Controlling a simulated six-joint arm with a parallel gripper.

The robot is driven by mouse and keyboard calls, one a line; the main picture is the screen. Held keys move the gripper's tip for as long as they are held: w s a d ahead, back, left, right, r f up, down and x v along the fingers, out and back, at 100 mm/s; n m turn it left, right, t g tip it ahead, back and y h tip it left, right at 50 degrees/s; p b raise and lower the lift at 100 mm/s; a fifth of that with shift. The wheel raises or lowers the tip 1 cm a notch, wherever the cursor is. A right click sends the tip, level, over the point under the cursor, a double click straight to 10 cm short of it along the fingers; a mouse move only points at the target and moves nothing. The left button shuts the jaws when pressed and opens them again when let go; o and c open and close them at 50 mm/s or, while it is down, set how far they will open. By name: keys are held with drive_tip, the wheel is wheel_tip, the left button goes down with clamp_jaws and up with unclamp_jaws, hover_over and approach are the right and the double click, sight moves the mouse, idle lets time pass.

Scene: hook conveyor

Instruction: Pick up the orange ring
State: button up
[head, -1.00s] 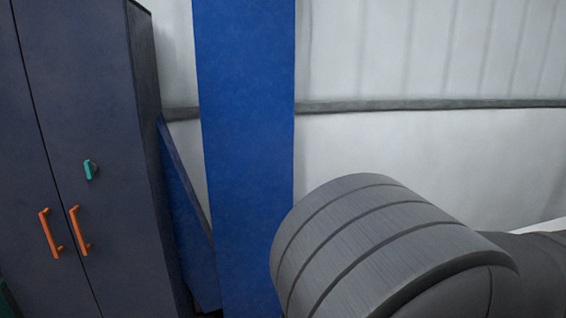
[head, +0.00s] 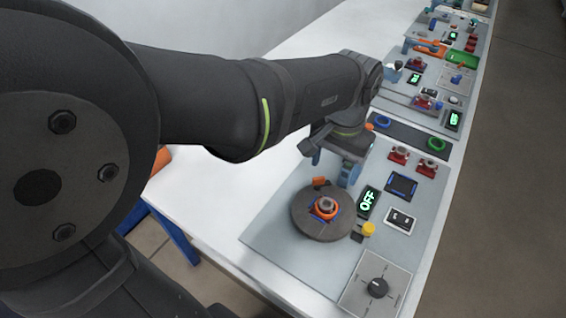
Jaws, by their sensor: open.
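The orange ring (head: 325,213) sits near the middle of a round dark disc (head: 305,222) on the grey board. It is around or against a small grey piece, with blue parts beside it; the exact fit is too small to tell. My gripper (head: 336,167) is above the far side of the disc, beyond and above the ring. Its blue fingers are spread apart, with nothing seen between them. It does not appear to touch the ring.
A small orange block (head: 319,182) stands at the disc's far edge. Right of the disc are an "OFF" display (head: 368,202), a yellow button (head: 369,229) and a black knob (head: 378,288). A dark plate (head: 408,134) holds a blue ring (head: 382,121) and a green ring (head: 437,144).

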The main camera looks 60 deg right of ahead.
hover_over(328, 203)
drive_tip(key=a, duration=0.2)
wheel_tip(328, 203, down, 10)
drive_tip(key=shift+s+f, duration=0.1)
drive_tip(key=shift+s, duration=0.05)
drive_tip(key=shift+d+f, duration=0.15)
drive_tip(key=shift+f, duration=1.15)
drive_tip(key=shift+d+f, duration=0.1)
drive_tip(key=shift+f, duration=1.2)
drive_tip(key=shift+c, duration=0.4)
drive_tip(key=c, duration=1)
